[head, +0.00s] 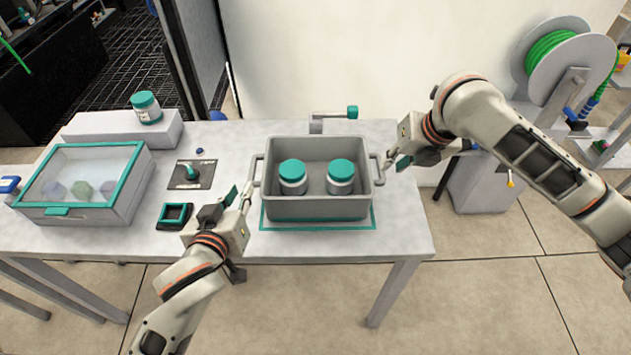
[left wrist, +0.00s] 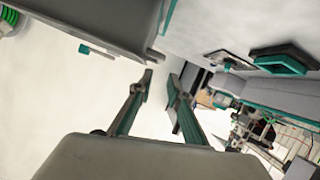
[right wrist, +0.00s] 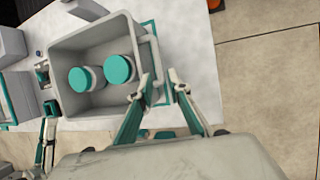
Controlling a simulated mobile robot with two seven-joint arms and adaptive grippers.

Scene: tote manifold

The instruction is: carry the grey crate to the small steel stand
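The grey crate (head: 318,207) sits upright on the table inside a teal outline, holding two white jars with teal lids. It has a handle on each short side. My left gripper (head: 246,192) is at the left handle, fingers apart; in the left wrist view its tips (left wrist: 161,77) are just short of the handle. My right gripper (head: 388,168) is at the right handle; in the right wrist view its fingers (right wrist: 162,80) are apart, with the handle (right wrist: 154,58) at the tips. Neither grip is closed. I cannot make out the small steel stand for sure.
On the table (head: 400,225) stand a teal-framed clear-lidded case (head: 85,180), a jar (head: 146,107) on a grey block, a small black fixture (head: 192,174) and a teal-edged black tray (head: 174,216). A green hose reel (head: 560,55) and grey cabinet (head: 480,185) stand right.

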